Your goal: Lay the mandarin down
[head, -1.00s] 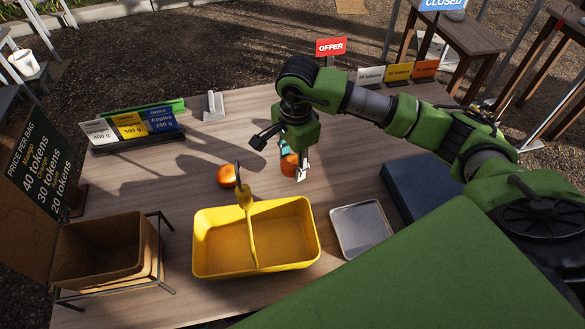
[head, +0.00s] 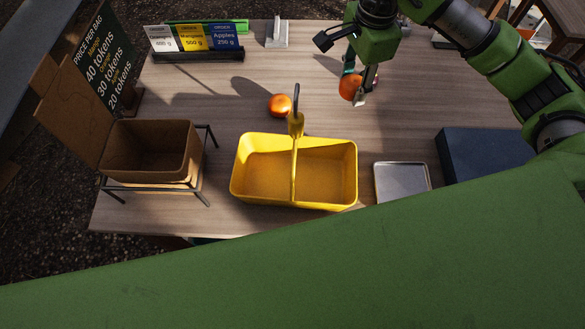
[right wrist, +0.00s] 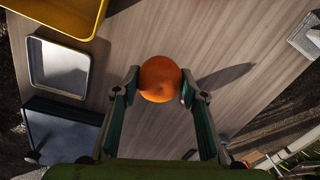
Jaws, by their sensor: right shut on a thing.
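One orange mandarin (head: 349,87) is between the fingers of my right gripper (head: 359,88), beyond and to the right of the yellow basket in the head view. The right wrist view shows the same mandarin (right wrist: 160,79) at the tips of my right gripper (right wrist: 157,90), a finger on each side. The gripper is shut on it. Its shadow falls on the table beside it; I cannot tell how high it is above the wood. A second orange fruit (head: 280,105) lies on the table behind the basket. My left gripper is not in view.
The yellow basket (head: 243,189) stands at the table's front, its handle upright. Right of it are a metal tray (head: 402,165) and a dark blue box (head: 485,150). A brown carton (head: 150,150) stands left; price signs (head: 195,40) stand behind. The wooden table (head: 215,100) is clear around the second fruit.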

